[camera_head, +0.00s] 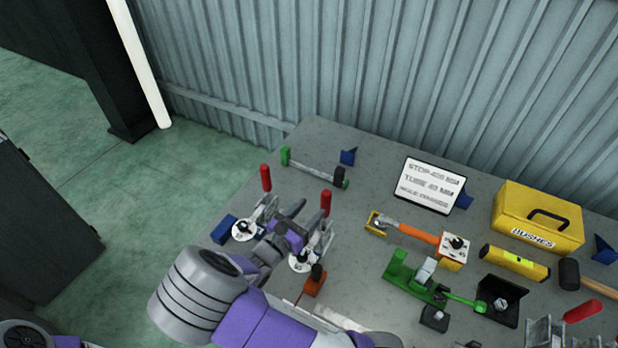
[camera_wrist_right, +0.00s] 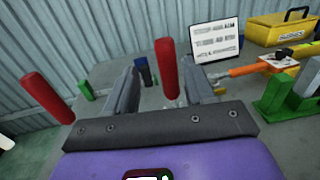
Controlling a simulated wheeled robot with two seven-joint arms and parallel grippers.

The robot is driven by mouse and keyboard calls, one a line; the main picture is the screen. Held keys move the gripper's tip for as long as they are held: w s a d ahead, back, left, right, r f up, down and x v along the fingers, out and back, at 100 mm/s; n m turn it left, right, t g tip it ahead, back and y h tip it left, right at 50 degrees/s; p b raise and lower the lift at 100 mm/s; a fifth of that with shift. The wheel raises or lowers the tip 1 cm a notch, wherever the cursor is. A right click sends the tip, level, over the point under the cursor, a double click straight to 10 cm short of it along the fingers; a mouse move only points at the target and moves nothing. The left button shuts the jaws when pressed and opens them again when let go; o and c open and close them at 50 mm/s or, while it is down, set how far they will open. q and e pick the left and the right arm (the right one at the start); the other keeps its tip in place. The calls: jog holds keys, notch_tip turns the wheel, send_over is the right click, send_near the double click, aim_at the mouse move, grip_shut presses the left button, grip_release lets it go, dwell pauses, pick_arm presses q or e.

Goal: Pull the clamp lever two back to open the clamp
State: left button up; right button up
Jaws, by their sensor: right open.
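Two clamps with upright red levers stand on the left of the grey table, each by a white disc whose number I cannot read. In the head view one red lever (camera_head: 265,178) is to the left and the other (camera_head: 326,203) to the right. My right gripper (camera_head: 290,222) is open between and over these clamps and hides parts of them. In the right wrist view the right red lever (camera_wrist_right: 167,70) appears in the gap between the open fingers, with no visible contact. The left red lever (camera_wrist_right: 47,97) is outside the left finger. My left gripper is out of view.
A green-ended bar (camera_head: 315,170) lies behind the clamps. To the right are a sign (camera_head: 430,185), an orange-handled tool (camera_head: 415,232), a green fixture (camera_head: 410,275), a yellow box (camera_head: 538,215) and a yellow tube (camera_head: 514,263). Another red handle (camera_head: 583,311) is at lower right.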

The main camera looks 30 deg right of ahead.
aim_at(323, 199)
jog(key=shift+s+d+r, duration=0.1)
jog(key=shift+d, duration=0.35)
jog(key=x, duration=0.6)
jog(key=shift+s+d+b, duration=0.1)
jog(key=shift+d+b, duration=0.15)
jog(key=shift+b, duration=0.15)
grip_shut()
